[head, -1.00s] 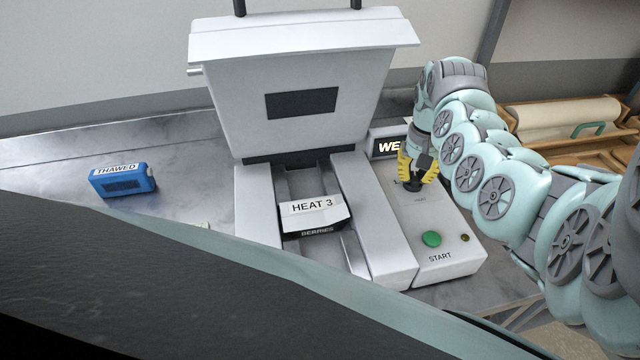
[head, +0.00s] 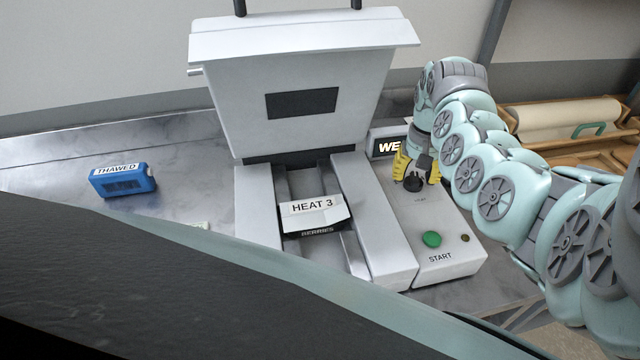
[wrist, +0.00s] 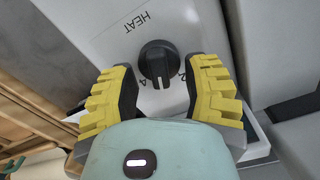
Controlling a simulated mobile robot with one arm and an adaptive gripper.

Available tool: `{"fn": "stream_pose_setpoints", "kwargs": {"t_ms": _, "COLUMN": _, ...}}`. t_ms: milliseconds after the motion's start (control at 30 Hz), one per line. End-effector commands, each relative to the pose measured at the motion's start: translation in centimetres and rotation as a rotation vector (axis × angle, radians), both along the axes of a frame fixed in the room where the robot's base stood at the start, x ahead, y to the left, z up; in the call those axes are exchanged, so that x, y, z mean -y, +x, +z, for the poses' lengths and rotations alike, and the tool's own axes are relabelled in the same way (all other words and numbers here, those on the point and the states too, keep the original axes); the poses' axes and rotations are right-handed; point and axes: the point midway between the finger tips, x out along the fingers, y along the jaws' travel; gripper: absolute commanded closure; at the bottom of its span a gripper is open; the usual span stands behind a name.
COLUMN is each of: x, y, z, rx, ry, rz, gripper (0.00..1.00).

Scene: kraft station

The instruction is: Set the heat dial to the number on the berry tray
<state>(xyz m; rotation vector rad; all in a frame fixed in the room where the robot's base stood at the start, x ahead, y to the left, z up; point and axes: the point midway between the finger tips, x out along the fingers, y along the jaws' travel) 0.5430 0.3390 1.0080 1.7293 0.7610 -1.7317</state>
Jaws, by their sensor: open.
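The berry tray (head: 315,216) sits in the machine's channel, its label reading "HEAT 3" above "BERRIES". The black heat dial (wrist: 159,62) is on the control panel, beside the word HEAT. In the wrist view its ridge points down, between a 4 on the left and what looks like a 2 on the right; the mark right at its end is not readable. The dial also shows in the head view (head: 413,183). My gripper (wrist: 160,95) is open, its yellow fingers on either side of the dial, apart from it; in the head view it (head: 416,168) is just behind the dial.
The lid (head: 300,100) stands open behind the tray. A green START button (head: 431,239) and small lamp (head: 465,238) are on the panel's front. A blue "THAWED" box (head: 123,181) lies left on the counter.

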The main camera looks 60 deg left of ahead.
Motion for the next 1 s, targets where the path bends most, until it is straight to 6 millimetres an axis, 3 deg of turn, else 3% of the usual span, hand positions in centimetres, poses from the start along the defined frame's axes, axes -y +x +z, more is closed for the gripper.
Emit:
{"fn": "stream_pose_setpoints", "kwargs": {"t_ms": 167, "x": -0.2, "y": 0.1, "z": 1.6, "rx": 0.005, "ry": 0.006, "rz": 0.0, "gripper": 0.53}}
{"fn": "stream_pose_setpoints", "kwargs": {"t_ms": 433, "x": -0.1, "y": 0.1, "z": 6.4, "rx": 0.005, "ry": 0.007, "rz": -0.002, "gripper": 0.53}}
{"fn": "stream_pose_setpoints", "kwargs": {"t_ms": 1000, "x": 0.0, "y": 0.2, "z": 11.4, "rx": 0.002, "ry": 0.004, "rz": -0.003, "gripper": 0.53}}
